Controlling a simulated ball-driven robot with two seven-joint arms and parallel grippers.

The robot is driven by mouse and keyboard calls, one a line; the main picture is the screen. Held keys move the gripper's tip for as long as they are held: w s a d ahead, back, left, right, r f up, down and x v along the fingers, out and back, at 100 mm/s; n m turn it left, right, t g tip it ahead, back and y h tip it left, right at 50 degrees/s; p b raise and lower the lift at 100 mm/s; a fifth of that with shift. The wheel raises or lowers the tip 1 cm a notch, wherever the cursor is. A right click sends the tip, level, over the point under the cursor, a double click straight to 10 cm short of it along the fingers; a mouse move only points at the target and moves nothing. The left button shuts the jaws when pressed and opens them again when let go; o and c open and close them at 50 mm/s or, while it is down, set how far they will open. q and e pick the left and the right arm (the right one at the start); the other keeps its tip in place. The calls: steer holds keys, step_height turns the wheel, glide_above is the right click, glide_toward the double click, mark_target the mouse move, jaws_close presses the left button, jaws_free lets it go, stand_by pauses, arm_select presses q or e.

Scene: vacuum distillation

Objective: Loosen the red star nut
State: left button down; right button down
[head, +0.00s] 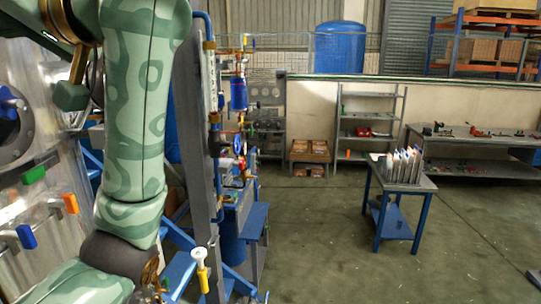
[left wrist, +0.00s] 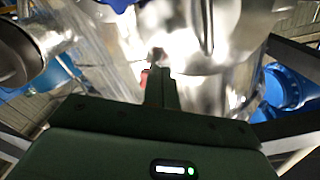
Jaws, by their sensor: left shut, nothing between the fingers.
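My left gripper (left wrist: 158,74) shows in the left wrist view, its fingers shut with nothing between them, pointing toward a shiny metal vessel (left wrist: 190,50). A small red part (left wrist: 145,77) shows just left of the fingers, mostly hidden behind them. It may be the red star nut, but too little shows to tell its shape or whether the fingers touch it. In the head view my left arm comes down the left side, and its gripper is out of sight. My right gripper is in neither view.
In the head view a steel vessel with green (head: 34,174), orange (head: 71,203) and blue (head: 27,237) handles stands close at left. A grey post (head: 199,150) and blue frame stand beside my arm. A small table (head: 415,186) stands at right; the floor between is clear.

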arm_select(q)
steer(key=a, duration=0.3)
steer(key=shift+w+a+r, duration=0.1)
steer(key=shift+w, duration=0.1)
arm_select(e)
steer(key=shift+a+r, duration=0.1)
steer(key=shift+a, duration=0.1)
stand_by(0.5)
arm_select(q)
steer(key=shift+w+a, duration=0.1)
steer(key=shift+w+f+b, duration=0.2)
steer(key=shift+b, duration=0.2)
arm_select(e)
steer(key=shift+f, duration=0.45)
arm_select(q)
steer(key=d, duration=0.6)
steer(key=shift+s+f+b, duration=0.35)
steer(key=shift+b, duration=0.05)
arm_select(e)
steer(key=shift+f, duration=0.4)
